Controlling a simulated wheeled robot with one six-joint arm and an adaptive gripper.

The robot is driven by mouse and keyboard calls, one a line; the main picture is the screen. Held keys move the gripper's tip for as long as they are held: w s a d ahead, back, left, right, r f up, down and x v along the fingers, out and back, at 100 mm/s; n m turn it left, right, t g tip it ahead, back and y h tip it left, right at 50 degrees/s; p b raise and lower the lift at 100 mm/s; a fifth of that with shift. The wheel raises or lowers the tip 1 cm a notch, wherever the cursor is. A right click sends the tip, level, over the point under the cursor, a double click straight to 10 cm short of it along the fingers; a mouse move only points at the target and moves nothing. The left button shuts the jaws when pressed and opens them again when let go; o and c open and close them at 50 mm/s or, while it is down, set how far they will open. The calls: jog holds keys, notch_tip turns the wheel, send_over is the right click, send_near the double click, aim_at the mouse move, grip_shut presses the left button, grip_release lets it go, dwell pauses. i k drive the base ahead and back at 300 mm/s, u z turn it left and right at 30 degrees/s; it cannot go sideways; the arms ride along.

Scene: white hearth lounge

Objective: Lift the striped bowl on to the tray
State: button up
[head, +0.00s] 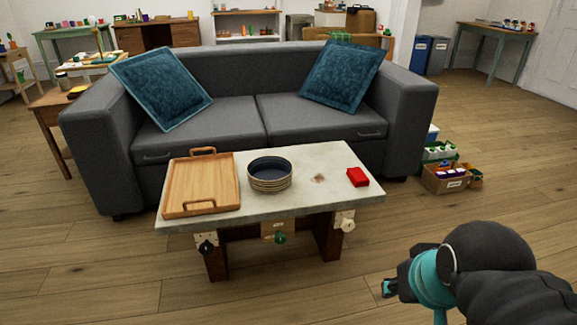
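The striped bowl (270,176) stands upright near the middle of the low table. It has a dark blue inside and tan and dark bands around its outer wall, and it looks empty. The wooden tray (199,206) lies flat on the table to the left of the bowl, with a raised handle at its far and near ends. The tray is empty and a narrow gap separates it from the bowl. My gripper (388,288) is at the lower right, out over the floor in front of the table and apart from everything. Its fingers are small and mostly hidden behind my wrist.
A red box (358,177) sits on the table's (318,208) right part. Knobs or hooks hang along the table's front edge. A grey sofa (215,122) stands close behind the table. Boxes (446,180) stand on the floor at right. Floor in front is clear.

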aim_at(269, 174)
jog(key=u, duration=0.2)
jog(key=i, duration=0.75)
jog(key=u, duration=1)
jog(key=i, duration=0.5)
jog(key=u, duration=0.4)
